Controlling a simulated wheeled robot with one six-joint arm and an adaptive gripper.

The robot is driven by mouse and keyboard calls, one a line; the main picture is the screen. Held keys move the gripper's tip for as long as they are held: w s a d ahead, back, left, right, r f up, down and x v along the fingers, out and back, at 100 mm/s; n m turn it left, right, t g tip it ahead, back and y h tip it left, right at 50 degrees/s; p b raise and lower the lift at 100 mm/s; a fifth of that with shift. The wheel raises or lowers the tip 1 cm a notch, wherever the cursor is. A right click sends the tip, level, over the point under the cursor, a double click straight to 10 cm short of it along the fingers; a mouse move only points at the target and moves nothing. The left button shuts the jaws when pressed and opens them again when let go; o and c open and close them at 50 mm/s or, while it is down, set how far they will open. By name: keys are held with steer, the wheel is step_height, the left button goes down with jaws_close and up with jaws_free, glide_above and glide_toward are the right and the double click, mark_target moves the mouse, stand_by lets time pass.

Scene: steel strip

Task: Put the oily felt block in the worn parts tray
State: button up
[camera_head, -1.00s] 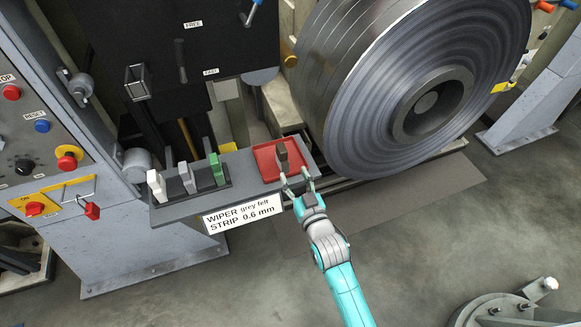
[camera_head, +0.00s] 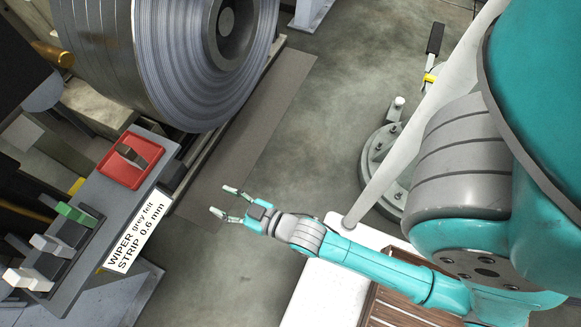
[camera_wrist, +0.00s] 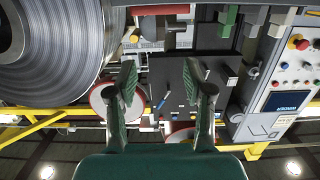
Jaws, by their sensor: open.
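A dark, brownish felt block (camera_head: 136,154) lies inside the red tray (camera_head: 113,174), on the grey shelf beside the wiper label. My gripper (camera_head: 224,200) is open and empty, over the floor to the right of the shelf and apart from the block and the tray. In the wrist view the open fingers of my gripper (camera_wrist: 160,78) show with nothing between them. The red tray's edge (camera_wrist: 160,9) seems to show at the top of that view; the block cannot be made out there.
Green (camera_head: 76,213), grey (camera_head: 52,245) and white (camera_head: 27,279) blocks stand in a dark rack at the shelf's other end. The large steel coil (camera_head: 180,70) stands beyond the tray. A round metal base (camera_head: 385,165) stands on the floor at right.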

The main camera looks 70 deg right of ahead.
steer(key=s+r+g, duration=0.1)
steer(key=s+r, duration=0.3)
steer(key=s, duration=0.7)
steer(key=s+r+g, duration=0.1)
steer(key=s+r, duration=0.2)
steer(key=s, duration=0.8)
steer(key=shift+s+r, duration=0.3)
steer(key=shift+r, duration=0.05)
